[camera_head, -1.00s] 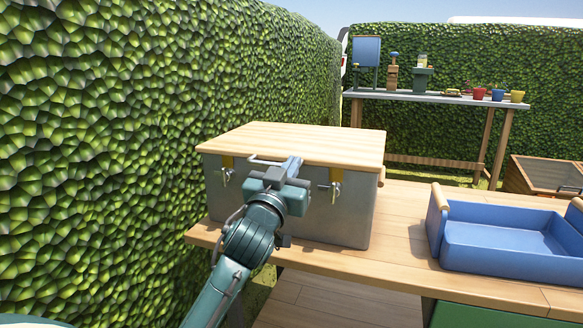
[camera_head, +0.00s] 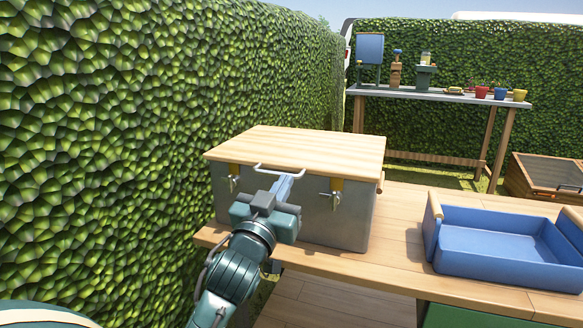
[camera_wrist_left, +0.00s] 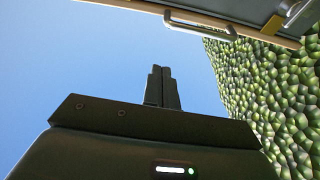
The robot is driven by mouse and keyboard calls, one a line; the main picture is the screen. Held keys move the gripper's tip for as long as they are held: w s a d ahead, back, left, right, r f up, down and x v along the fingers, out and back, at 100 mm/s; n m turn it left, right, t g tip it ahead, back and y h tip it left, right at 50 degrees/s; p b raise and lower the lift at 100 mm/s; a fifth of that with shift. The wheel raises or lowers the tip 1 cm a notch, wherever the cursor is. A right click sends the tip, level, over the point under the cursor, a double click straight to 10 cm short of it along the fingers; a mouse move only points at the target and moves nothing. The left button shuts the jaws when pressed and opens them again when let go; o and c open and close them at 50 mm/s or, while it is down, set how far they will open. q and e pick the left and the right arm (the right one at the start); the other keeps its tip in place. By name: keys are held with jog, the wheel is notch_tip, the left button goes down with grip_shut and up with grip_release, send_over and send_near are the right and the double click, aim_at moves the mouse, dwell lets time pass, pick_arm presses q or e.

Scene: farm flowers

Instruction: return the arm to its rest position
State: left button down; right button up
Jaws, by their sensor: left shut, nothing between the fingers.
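My left gripper (camera_head: 283,184) is in front of the grey metal box with a wooden lid (camera_head: 224,202), just below the lid's white handle (camera_head: 279,170). Its fingers are shut and empty. In the left wrist view, the shut fingers (camera_wrist_left: 161,85) stand against blue sky, apart from the box's handle (camera_wrist_left: 200,24) at the top. The box is closed, with a latch on each side of its front. My right gripper is in neither view.
A blue tray (camera_head: 490,262) with wooden grips stands on the wooden table (camera_head: 400,270) at the right. A tall hedge (camera_head: 110,120) runs along the left. A far bench (camera_head: 430,95) holds pots and tools.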

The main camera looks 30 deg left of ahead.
pick_arm(q)
jog(key=shift+v, duration=1.3)
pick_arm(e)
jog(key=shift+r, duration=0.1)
